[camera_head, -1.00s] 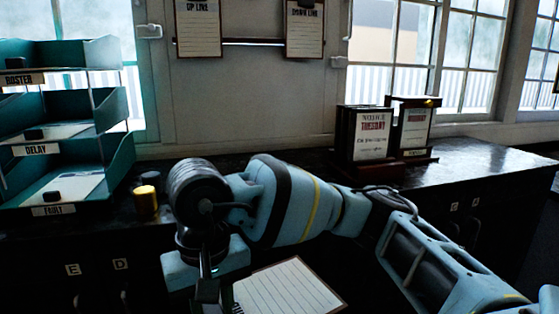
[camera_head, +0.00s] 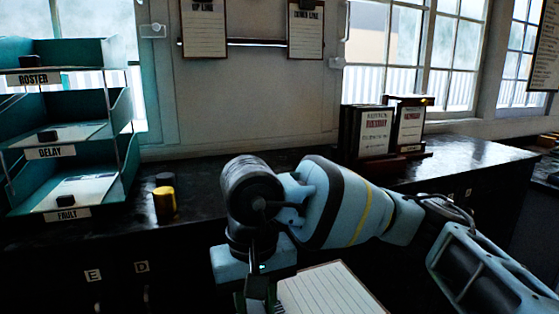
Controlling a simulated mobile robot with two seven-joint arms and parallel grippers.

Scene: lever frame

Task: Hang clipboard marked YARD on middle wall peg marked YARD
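My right gripper (camera_head: 258,292) is low in the middle of the head view, pointing down, at the end of the blue arm from the right. It appears shut on the left edge of a clipboard (camera_head: 330,291) with lined paper; the bottom of the frame cuts both off. No marking on this clipboard is readable. A dark rail (camera_head: 256,43) runs along the wall between two hanging clipboards, UP LINE (camera_head: 204,32) and DOWN LINE (camera_head: 305,34). The rail's middle is bare, and I cannot make out a peg or label there. My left gripper is not in view.
The dark counter (camera_head: 205,175) lies between my arm and the wall. Teal letter trays (camera_head: 65,150) stand at left, with a yellow-and-dark cylinder (camera_head: 165,203) beside them. Framed notices (camera_head: 375,132) stand at right. Another clipboard (camera_head: 544,50) shows at the far right edge.

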